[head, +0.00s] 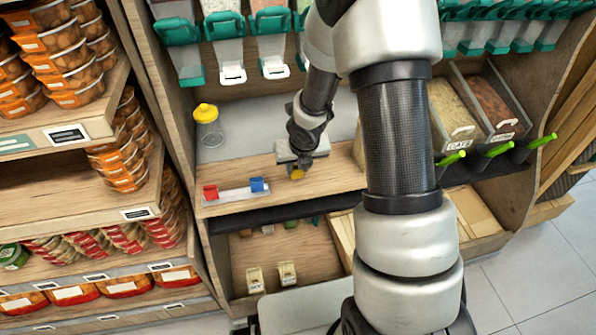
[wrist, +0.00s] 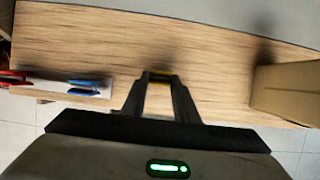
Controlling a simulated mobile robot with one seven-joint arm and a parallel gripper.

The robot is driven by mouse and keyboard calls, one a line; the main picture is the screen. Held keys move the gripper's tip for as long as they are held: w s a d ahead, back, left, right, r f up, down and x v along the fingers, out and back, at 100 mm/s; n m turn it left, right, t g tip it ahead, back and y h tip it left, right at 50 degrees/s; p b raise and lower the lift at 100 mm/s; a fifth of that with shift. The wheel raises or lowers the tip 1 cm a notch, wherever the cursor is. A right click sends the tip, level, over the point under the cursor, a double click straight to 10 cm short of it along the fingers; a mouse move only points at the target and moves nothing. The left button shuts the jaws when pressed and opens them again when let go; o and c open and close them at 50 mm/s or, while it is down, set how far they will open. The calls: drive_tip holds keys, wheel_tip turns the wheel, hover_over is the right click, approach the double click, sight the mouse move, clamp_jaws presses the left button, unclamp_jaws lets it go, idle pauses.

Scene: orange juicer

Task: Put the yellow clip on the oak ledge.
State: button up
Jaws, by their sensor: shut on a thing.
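The yellow clip (head: 297,174) is between the fingertips of my gripper (head: 295,167), which is shut on it. In the wrist view a thin yellow strip of the clip (wrist: 160,73) shows at the fingertips (wrist: 158,82); my fingers hide the rest. The oak ledge (head: 335,180) runs under and around the gripper, and its wood grain fills much of the wrist view (wrist: 215,65). The clip is over the ledge, near its front edge. I cannot tell whether it touches the wood.
A pale rail (head: 236,194) with a red clip (head: 210,192) and a blue clip (head: 257,185) lies at the ledge's front left. A yellow-lidded jar (head: 208,128) stands behind it. A brown box-like block (wrist: 287,92) is at the right in the wrist view. Bare wood lies between.

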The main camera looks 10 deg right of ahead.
drive_tip(key=shift+f, duration=0.1)
drive_tip(key=shift+f, duration=0.2)
drive_tip(key=o, duration=1)
